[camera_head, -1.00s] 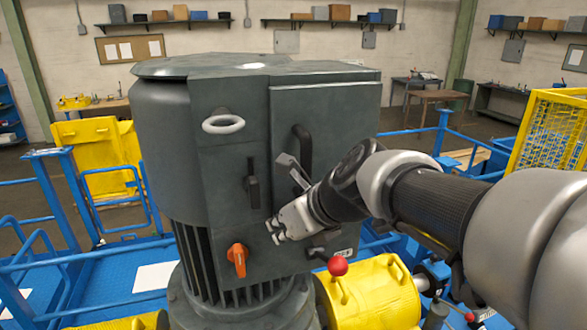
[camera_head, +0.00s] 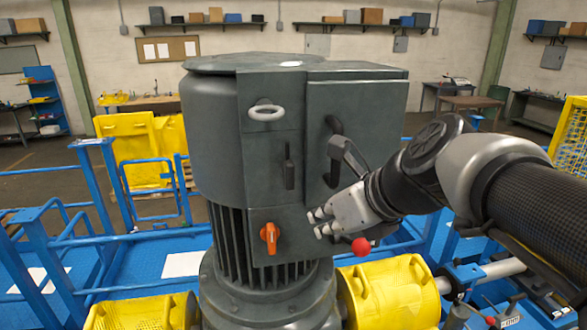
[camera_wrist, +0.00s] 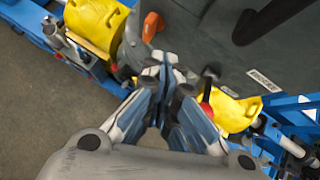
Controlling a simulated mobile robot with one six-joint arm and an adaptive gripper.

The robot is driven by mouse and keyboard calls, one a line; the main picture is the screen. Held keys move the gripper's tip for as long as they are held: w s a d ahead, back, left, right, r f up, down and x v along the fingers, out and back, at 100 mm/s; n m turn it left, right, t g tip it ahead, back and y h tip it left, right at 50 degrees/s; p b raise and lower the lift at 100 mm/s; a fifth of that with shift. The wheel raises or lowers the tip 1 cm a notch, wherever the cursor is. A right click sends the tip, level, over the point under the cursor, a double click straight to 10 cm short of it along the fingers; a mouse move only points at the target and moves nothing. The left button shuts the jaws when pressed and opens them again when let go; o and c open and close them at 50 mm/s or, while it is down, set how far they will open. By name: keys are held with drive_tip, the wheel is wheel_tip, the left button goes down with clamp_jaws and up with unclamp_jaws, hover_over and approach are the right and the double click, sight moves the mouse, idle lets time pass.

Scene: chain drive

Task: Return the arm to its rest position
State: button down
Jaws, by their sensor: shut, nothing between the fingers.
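My gripper (camera_head: 317,223) is in front of the right part of the dark grey drive housing (camera_head: 358,100), right of an orange handle (camera_head: 270,236). Its fingers are shut with nothing between them. In the wrist view my gripper (camera_wrist: 165,65) points toward the housing (camera_wrist: 225,50), and the orange handle (camera_wrist: 152,25) shows beyond the fingertips. A red knob (camera_head: 361,245) is just below my gripper, on a lever mostly hidden by it. I cannot tell how far the fingertips are from the housing.
Blue railings (camera_head: 60,240) surround the platform. A yellow mesh guard (camera_head: 570,135) is at the right. Open floor shows at the left in the wrist view.

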drive_tip(key=s+d+f+n+g+h+b, duration=0.1)
drive_tip(key=s+f+n+b, duration=0.5)
drive_tip(key=f, duration=0.9)
drive_tip(key=s+d+f+n+g+h+b, duration=0.1)
drive_tip(key=s+d+f+n+b, duration=0.3)
drive_tip(key=f+n+b, duration=0.9)
drive_tip(key=s+d+f+n+g+h+b, duration=0.1)
drive_tip(key=s+d+f+n+h+b, duration=0.1)
drive_tip(key=s+f+n+b, duration=0.6)
wheel_tip(320, 180, down, 10)
drive_tip(key=d+n+b, duration=0.1)
drive_tip(key=n+b, duration=0.1)
drive_tip(key=b, duration=0.3)
drive_tip(key=shift+s+r+h, duration=0.2)
drive_tip(key=shift+s+h, duration=0.1)
drive_tip(key=shift+h, duration=0.1)
drive_tip(key=c, duration=2.4)
unclamp_jaws()
